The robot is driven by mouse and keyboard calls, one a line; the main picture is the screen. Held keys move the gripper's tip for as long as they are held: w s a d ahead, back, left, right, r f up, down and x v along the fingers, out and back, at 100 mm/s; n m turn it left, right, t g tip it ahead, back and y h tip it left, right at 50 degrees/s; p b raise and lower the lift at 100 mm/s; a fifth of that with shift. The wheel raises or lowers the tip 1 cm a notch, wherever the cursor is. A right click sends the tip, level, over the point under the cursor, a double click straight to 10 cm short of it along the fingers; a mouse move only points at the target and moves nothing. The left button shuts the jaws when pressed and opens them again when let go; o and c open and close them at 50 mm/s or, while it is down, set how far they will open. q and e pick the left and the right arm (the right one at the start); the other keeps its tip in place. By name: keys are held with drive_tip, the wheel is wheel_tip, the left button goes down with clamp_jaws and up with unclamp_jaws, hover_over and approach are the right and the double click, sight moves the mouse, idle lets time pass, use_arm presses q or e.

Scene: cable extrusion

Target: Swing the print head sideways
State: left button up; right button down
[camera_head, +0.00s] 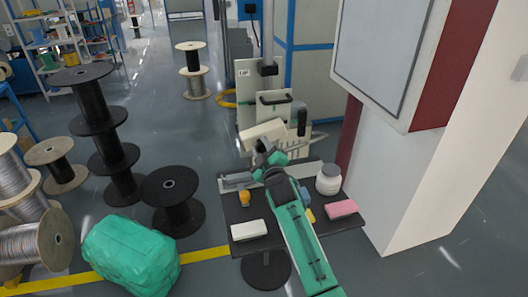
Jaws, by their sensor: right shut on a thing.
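The print head, which I take to be the tilted cream block (262,132), sits in front of the cream machine body. My right gripper (264,152) reaches up from the bottom right, against the near lower side of this block. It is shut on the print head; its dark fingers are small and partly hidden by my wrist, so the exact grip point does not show. The cream machine (274,106) with a dark handle stands behind it. My left gripper is not in view.
A small dark table (292,232) holds a white block (248,230), an orange item (244,198), a white jar (328,179) and a pink block (342,208). A white cabinet (408,180) stands close on the right. Black spools (172,196) and a green wrapped bundle (132,255) are left.

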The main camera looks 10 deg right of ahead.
drive_tip(key=shift+a+r+m+h, duration=0.1)
drive_tip(key=shift+r+m+h, duration=0.1)
drive_tip(key=shift+r+m, duration=0.4)
drive_tip(key=shift+a+r+m+h, duration=0.1)
drive_tip(key=shift+r+m+h, duration=0.1)
drive_tip(key=shift+m, duration=0.7)
drive_tip(key=c, duration=1)
unclamp_jaws()
drive_tip(key=shift+d+r, duration=0.1)
drive_tip(key=shift+s+f, duration=0.2)
drive_tip(key=shift+s, duration=0.3)
drive_tip(key=s, duration=0.4)
drive_tip(key=s+f+b, duration=0.1)
drive_tip(key=s, duration=0.3)
drive_tip(key=s+b, duration=0.1)
drive_tip(key=s, duration=0.3)
drive_tip(key=shift+s+d+f, duration=0.15)
drive_tip(key=shift+s+d, duration=0.05)
drive_tip(key=shift+s, duration=0.2)
